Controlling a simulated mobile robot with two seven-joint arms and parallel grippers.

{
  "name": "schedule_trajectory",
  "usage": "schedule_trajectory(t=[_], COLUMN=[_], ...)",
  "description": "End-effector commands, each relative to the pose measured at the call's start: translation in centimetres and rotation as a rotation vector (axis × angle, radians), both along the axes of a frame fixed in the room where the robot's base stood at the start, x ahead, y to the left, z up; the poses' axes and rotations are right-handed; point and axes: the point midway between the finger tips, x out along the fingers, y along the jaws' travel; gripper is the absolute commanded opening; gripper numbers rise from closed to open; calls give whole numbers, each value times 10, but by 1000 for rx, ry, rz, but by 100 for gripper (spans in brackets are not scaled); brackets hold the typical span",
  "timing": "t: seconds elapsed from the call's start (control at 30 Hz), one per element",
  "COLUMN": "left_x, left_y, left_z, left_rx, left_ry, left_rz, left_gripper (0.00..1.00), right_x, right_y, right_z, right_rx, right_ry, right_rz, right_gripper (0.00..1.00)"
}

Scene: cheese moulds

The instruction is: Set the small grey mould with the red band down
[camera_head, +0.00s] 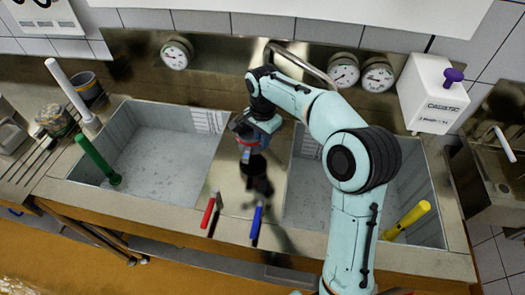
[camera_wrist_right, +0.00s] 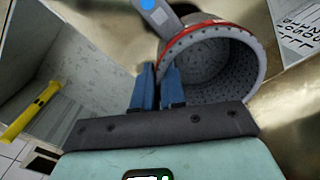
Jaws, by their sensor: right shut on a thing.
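The small grey mould is perforated, with a red band (camera_wrist_right: 168,46) around its rim. Its hollow grey inside (camera_wrist_right: 205,60) faces my right wrist camera, so it looks tilted in that view. The blue fingers of my right gripper (camera_wrist_right: 158,88) are shut on its near wall. In the head view my right gripper (camera_head: 246,143) is over the steel strip between the two basins, and the mould there is small and partly hidden. I cannot tell whether it touches the steel. My left gripper is not in view.
Grey basins stand left (camera_head: 150,150) and right (camera_head: 410,205) of the steel strip (camera_head: 232,195). A red-handled tool (camera_head: 208,212) and a blue-handled tool (camera_head: 256,222) lie at its front. A green-handled tool (camera_head: 95,155) and a yellow-handled one (camera_head: 408,218) stand in the basins.

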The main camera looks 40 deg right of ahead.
Motion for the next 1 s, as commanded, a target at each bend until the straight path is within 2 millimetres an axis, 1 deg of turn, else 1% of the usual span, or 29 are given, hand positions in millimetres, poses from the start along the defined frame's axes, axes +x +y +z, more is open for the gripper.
schedule_trajectory(t=[0.13,0.3,0.37,0.43,0.67,0.8,0.83,0.87,0.9,1.0], left_x=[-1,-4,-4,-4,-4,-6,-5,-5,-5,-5], left_y=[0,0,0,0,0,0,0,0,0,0], left_z=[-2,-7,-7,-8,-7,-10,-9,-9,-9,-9], left_rx=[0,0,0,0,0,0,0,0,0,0], left_ry=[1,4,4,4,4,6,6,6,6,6], left_rz=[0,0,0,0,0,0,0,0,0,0], left_gripper=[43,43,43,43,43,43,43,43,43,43], right_x=[0,-1,-1,0,0,0,0,0,0,0], right_y=[0,0,0,0,0,0,0,0,0,0], right_z=[-13,-39,-45,-47,-47,-51,-50,-50,-50,-50], right_rx=[0,0,0,-1,-1,0,0,0,0,0], right_ry=[2,2,2,0,-1,-1,0,0,0,0], right_rz=[0,0,-1,-1,0,0,0,0,0,0], right_gripper=[0,0,0,0,0,0,20,30,36,36])
